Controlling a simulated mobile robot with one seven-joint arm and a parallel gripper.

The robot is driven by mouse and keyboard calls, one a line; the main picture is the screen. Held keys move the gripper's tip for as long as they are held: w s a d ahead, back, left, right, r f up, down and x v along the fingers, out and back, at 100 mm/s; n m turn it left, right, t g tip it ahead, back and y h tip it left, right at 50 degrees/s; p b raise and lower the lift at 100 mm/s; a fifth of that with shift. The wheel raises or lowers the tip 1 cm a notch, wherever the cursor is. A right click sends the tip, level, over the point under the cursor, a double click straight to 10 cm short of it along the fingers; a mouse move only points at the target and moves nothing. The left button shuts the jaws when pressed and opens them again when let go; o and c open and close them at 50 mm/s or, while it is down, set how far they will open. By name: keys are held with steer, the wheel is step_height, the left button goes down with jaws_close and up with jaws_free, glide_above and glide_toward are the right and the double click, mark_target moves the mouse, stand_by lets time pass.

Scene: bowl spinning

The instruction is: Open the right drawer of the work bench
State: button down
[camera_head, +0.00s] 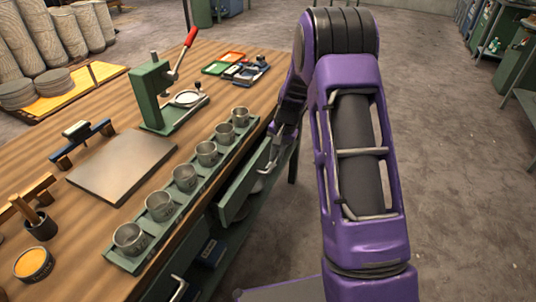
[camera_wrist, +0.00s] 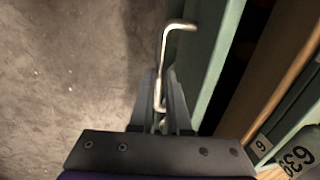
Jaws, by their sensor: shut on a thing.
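The work bench (camera_head: 75,220) has a wooden top, and its drawer side faces my arm. The right drawer (camera_head: 243,187) has a green front and stands partly out, with a dark gap behind the front. In the wrist view the drawer front (camera_wrist: 214,65) runs alongside its bent metal handle (camera_wrist: 164,50). My gripper (camera_wrist: 160,92) is shut on one end of that handle. In the head view my gripper (camera_head: 271,155) is at the drawer's far end, partly hidden by my arm.
Another drawer handle (camera_head: 179,288) is nearer on the same side. A green rack (camera_head: 122,256) of several metal cups stands along the bench edge above the drawers. A green lever press (camera_head: 153,95) stands farther back. The floor right of my arm is clear.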

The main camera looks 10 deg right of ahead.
steer(key=s+d+b, duration=0.2)
steer(key=s+d, duration=0.9)
steer(key=d, duration=0.5)
steer(key=shift+s, duration=0.3)
steer(key=c, duration=0.9)
jaws_free()
steer(key=shift+r, duration=0.1)
steer(key=r, duration=0.5)
steer(key=s+d+r+p, duration=0.1)
steer(key=r, duration=0.5)
steer(key=d+r+p, duration=0.1)
steer(key=r, duration=0.5)
steer(key=shift+s+d, duration=0.25)
steer(key=shift+s, duration=0.15)
